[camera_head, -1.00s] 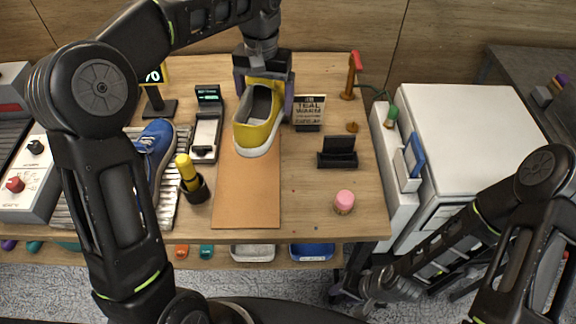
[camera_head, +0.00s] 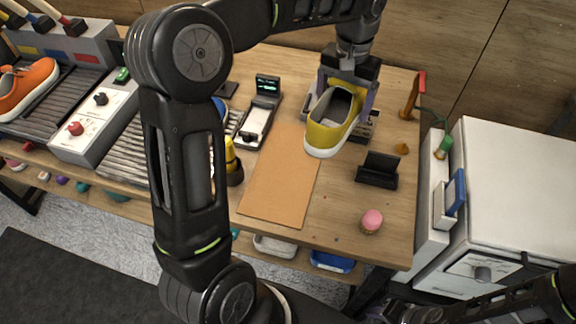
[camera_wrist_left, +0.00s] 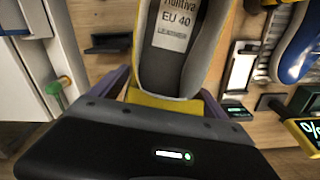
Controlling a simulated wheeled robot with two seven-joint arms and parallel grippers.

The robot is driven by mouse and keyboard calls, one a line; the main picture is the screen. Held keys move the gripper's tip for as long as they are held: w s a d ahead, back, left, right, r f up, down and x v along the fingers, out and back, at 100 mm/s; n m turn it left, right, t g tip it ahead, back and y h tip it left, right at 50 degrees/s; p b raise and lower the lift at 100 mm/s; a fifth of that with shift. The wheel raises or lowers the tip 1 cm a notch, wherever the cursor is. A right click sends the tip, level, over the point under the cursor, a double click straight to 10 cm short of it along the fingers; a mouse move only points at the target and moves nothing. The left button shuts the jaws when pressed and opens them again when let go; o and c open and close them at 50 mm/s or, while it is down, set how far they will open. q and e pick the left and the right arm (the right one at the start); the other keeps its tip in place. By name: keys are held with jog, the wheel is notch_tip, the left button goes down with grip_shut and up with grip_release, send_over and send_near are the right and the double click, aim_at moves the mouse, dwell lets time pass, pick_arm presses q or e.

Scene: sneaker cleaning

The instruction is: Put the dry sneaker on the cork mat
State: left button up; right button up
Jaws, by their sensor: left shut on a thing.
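A yellow sneaker (camera_head: 333,119) with a white sole and grey lining is held over the far end of the cork mat (camera_head: 279,190). My left gripper (camera_head: 345,90) is shut on its heel end, with the toe toward the robot. In the left wrist view the sneaker (camera_wrist_left: 163,98) sits between the fingers, and its insole label reads EU 40. I cannot tell whether the sole touches the mat. The near part of the mat is bare. My right arm shows at the lower right, but its gripper fingers cannot be made out.
An orange sneaker (camera_head: 26,86) lies on the machine at the left. A handheld meter (camera_head: 259,112) and a yellow-topped tool in a cup (camera_head: 233,165) stand left of the mat. A black stand (camera_head: 378,170) and a pink item (camera_head: 371,221) are right of it. A white cabinet (camera_head: 513,180) adjoins the table.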

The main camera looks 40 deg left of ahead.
pick_arm(q)
jog(key=s+a+r+n+p, duration=0.2)
jog(key=s+a+n+p, duration=0.1)
jog(key=s+a, duration=0.6)
jog(key=b, duration=0.4)
send_over(289, 162)
notch_tip(289, 162, down, 6)
jog(key=shift+f, duration=0.45)
jog(key=shift+f+p, duration=0.35)
jog(key=shift+f, duration=2.8)
notch_tip(289, 162, down, 3)
jog(key=shift+s+f, duration=0.1)
jog(key=shift+f+p, duration=0.25)
jog(key=shift+p, duration=0.05)
